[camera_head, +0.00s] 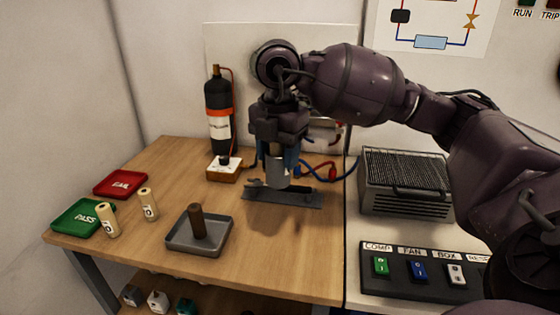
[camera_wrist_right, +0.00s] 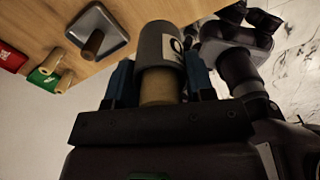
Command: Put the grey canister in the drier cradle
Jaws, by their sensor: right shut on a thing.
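The grey canister (camera_head: 277,178) is upright in my right gripper (camera_head: 277,162), whose blue fingers close on its two sides. In the right wrist view the canister (camera_wrist_right: 158,45) shows a grey body, a pale label and a tan end between the fingers (camera_wrist_right: 160,80). A dark grey flat base (camera_head: 283,199), which looks like the cradle, lies on the table directly below the canister. The canister's lower end is at or just above it; I cannot tell if they touch. Dark arm parts (camera_wrist_right: 240,50) at the wrist view's right may be my left arm; its gripper's state is unclear.
A black bottle (camera_head: 218,110) with an orange band stands behind left. A grey tray (camera_head: 182,246) holds a brown cylinder (camera_head: 197,222). Two tan cylinders (camera_head: 148,204) stand near the green PASS tray (camera_head: 70,222) and red FAIL tray (camera_head: 121,184). A vented metal box (camera_head: 405,203) stands right.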

